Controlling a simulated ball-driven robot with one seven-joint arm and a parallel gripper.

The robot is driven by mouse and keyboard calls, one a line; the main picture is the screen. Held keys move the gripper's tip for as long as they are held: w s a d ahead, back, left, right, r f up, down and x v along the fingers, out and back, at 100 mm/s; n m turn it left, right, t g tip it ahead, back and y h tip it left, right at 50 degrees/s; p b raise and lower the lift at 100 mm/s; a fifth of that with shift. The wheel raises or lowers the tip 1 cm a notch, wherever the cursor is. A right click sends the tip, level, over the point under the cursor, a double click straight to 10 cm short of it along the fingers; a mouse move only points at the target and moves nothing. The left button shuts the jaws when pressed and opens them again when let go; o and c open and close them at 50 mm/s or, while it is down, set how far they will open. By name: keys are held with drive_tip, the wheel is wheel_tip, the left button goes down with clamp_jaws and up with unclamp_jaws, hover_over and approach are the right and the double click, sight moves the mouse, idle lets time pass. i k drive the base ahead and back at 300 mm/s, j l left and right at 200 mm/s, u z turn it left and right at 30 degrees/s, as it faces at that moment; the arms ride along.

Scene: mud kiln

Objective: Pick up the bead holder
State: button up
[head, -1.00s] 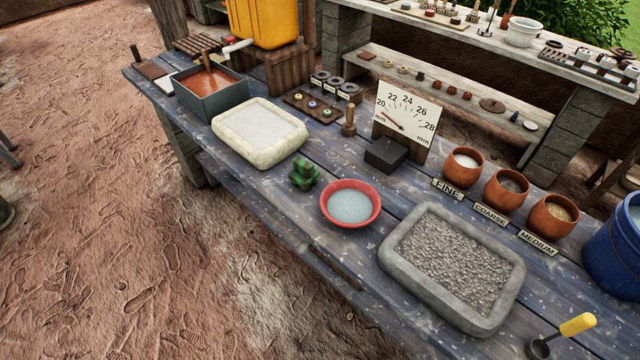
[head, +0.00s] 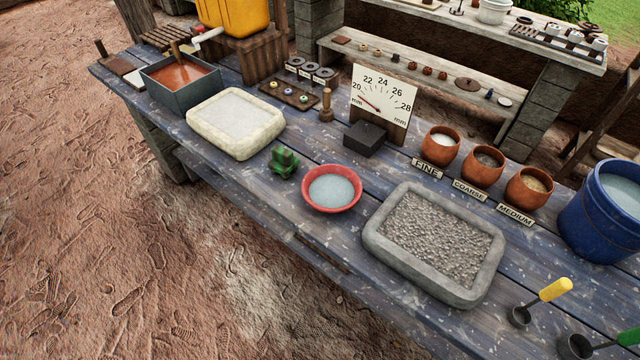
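No part clearly marked as the bead holder shows, and I cannot tell for certain which thing it is. A small upright wooden peg-shaped piece (head: 326,106) with a wider foot stands on the blue workbench (head: 215,168), left of the dial gauge. Left of it is a dark wooden board (head: 302,103) with several small coloured beads on it. A small green blocky object (head: 284,162) sits nearer the bench's front edge, left of a red bowl of pale liquid (head: 332,188). My gripper is not in view.
A pale stone trough (head: 236,147) and a grey gravel tray (head: 374,246) take up much of the bench. A dial gauge (head: 383,95) with a dark block, clay pots (head: 482,167), a blue bucket (head: 603,214) and a yellow-handled ladle (head: 553,290) stand rightward. The dirt floor in front is clear.

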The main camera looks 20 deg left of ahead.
sight(283, 162)
drive_tip(key=u, duration=1.2)
